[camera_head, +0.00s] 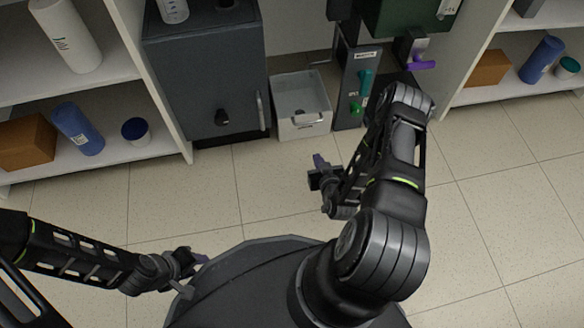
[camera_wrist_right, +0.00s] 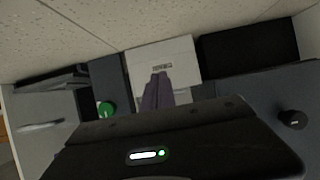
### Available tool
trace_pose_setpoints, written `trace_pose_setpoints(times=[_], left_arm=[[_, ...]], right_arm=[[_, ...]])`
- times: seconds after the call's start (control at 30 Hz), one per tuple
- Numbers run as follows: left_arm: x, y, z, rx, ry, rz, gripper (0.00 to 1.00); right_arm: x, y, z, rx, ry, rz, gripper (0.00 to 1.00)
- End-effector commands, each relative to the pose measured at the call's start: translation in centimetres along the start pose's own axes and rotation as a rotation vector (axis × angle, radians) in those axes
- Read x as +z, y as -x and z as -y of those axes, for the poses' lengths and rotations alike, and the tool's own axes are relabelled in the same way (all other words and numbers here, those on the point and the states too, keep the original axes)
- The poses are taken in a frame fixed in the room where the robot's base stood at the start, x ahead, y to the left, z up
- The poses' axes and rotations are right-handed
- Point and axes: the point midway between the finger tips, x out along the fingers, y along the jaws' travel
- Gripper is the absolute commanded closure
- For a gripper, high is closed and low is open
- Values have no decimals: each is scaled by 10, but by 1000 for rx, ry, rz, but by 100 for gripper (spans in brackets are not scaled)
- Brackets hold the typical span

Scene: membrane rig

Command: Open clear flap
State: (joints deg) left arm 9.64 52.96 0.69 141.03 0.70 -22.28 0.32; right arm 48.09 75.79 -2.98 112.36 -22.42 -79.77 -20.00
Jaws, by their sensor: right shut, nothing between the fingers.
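I cannot pick out a clear flap for certain in either view. A pale open-looking bin (camera_head: 302,104) stands on the floor between the dark cabinet and the grey control panel; any clear sheet on it is too faint to tell. In the right wrist view the bin's labelled front (camera_wrist_right: 178,57) lies beyond my fingers. My right gripper (camera_head: 318,163) is shut and empty, in front of the bin and apart from it; its fingers also show in the wrist view (camera_wrist_right: 157,91). My left gripper (camera_head: 188,262) is low at the left, beside my base, far from the bin; its jaw opening is unclear.
The dark cabinet (camera_head: 207,75) with a black knob stands left of the bin. The grey panel (camera_head: 350,85) with green knobs stands at its right, near a purple-handled part (camera_head: 420,64). Shelves flank both sides. The tiled floor (camera_head: 245,185) before the bin is clear.

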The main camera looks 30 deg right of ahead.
Motion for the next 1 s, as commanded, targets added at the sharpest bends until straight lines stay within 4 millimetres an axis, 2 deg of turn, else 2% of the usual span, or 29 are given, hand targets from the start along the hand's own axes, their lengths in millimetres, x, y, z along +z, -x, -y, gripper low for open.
trace_pose_setpoints(times=[0.1, 0.57, 0.77, 1.0], left_arm=[[0, -5, 2, 0, 0, -2, 64], [0, -6, 2, 1, -1, -2, 64], [-1, -12, 4, 2, 0, -2, 64], [-2, -18, 7, 3, 1, -3, 64]], right_arm=[[4, -3, -6, 12, 6, -17, 100], [1, -6, -4, 7, 6, -15, 100], [-4, -19, -4, 5, 9, -17, 100], [-18, -44, -5, 10, 5, -19, 100]])
